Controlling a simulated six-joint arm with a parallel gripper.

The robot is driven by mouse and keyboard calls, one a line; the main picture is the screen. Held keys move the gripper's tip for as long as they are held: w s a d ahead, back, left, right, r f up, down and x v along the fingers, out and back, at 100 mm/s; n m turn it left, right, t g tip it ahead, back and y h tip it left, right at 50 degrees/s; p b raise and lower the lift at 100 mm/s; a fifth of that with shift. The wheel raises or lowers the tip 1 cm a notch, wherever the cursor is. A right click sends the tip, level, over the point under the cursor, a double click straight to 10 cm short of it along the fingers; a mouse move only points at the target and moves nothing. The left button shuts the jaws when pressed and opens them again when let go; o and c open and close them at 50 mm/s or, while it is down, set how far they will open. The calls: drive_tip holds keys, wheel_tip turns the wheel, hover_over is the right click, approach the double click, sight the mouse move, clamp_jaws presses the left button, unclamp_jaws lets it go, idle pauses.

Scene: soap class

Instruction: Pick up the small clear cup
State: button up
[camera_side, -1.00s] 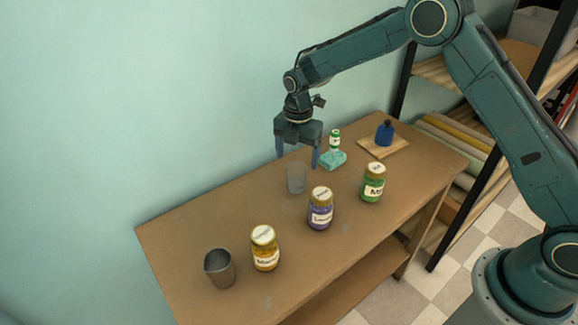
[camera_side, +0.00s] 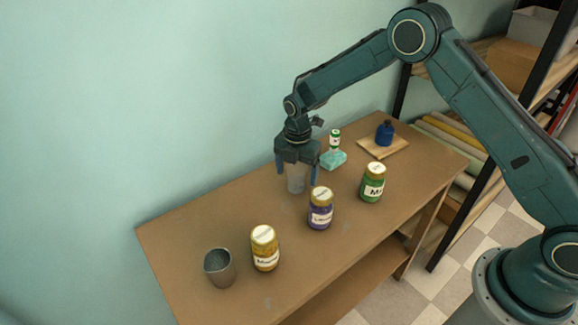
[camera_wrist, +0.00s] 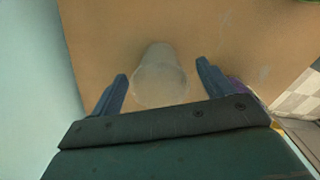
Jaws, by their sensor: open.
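The small clear cup (camera_side: 296,182) stands upright on the wooden table (camera_side: 200,250). My gripper (camera_side: 297,178) is lowered over it, with one finger on each side and its upper part hidden behind the gripper. In the wrist view the cup (camera_wrist: 160,78) lies between the two blue fingers of my gripper (camera_wrist: 165,85). The fingers are open, and a gap shows between each finger and the cup.
A purple-labelled jar (camera_side: 320,209) stands close to the right. A green jar (camera_side: 373,183), a yellow jar (camera_side: 265,248) and a grey metal cup (camera_side: 220,268) stand farther off. Behind are a small bottle on a teal block (camera_side: 333,159) and a blue bottle (camera_side: 385,133) on a board.

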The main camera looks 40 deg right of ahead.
drive_tip(key=shift+c, duration=0.2)
drive_tip(key=c, duration=1)
drive_tip(key=shift+r, duration=0.1)
wheel_tip(320, 180, up, 20)
idle(0.3)
idle(0.5)
